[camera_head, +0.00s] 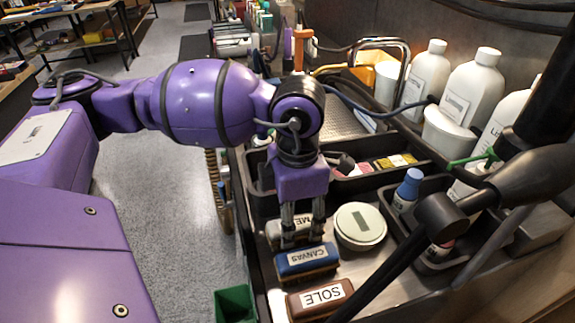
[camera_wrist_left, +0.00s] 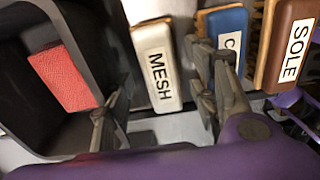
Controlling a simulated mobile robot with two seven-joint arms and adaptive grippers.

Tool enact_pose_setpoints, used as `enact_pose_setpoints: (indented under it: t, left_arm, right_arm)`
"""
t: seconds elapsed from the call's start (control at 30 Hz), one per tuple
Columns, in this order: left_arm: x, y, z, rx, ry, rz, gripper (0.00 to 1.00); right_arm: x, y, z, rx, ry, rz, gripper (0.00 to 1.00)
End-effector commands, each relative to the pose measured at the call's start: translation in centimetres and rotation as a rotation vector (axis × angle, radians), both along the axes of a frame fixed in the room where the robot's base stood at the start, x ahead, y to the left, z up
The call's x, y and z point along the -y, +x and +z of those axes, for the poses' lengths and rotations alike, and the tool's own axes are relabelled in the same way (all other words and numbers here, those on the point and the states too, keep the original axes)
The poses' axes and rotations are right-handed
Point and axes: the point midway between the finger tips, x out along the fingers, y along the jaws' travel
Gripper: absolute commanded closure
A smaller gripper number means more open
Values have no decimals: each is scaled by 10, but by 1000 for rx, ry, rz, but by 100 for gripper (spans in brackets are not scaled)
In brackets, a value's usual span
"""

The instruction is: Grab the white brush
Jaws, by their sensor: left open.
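The white brush, labelled MESH (camera_head: 301,229), lies on the metal tray surface beside the blue brush. It also shows in the left wrist view (camera_wrist_left: 158,65). My left gripper (camera_head: 303,236) points down over it and is open. In the left wrist view its fingers (camera_wrist_left: 162,95) stand on either side of the white brush, with one finger between the white and blue brushes. In the head view the fingers partly hide the white brush. I cannot tell whether they touch it. My right gripper is not in view.
The blue CANVAS brush (camera_head: 306,260) and brown SOLE brush (camera_head: 320,297) lie close in a row. A round tin (camera_head: 360,226) sits right of them. A dark bin holding a red block (camera_wrist_left: 62,77) is beside the white brush. White bottles (camera_head: 473,86) stand at the back right.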

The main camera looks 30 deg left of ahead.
Motion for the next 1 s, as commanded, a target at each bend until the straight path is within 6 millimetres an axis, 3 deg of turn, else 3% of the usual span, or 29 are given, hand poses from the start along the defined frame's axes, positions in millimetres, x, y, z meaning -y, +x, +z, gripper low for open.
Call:
enact_pose_setpoints:
  t: [0.1,0.5,0.8,1.0]
  left_arm:
    - [0,0,0,0,0,-1,47]
    - [0,1,1,2,-1,-1,97]
    - [0,1,5,4,-1,-1,97]
    - [1,2,27,9,-2,-1,97]
  right_arm:
    - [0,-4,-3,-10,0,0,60]
    - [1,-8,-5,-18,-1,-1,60]
    - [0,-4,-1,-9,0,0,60]
    - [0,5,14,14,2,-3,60]
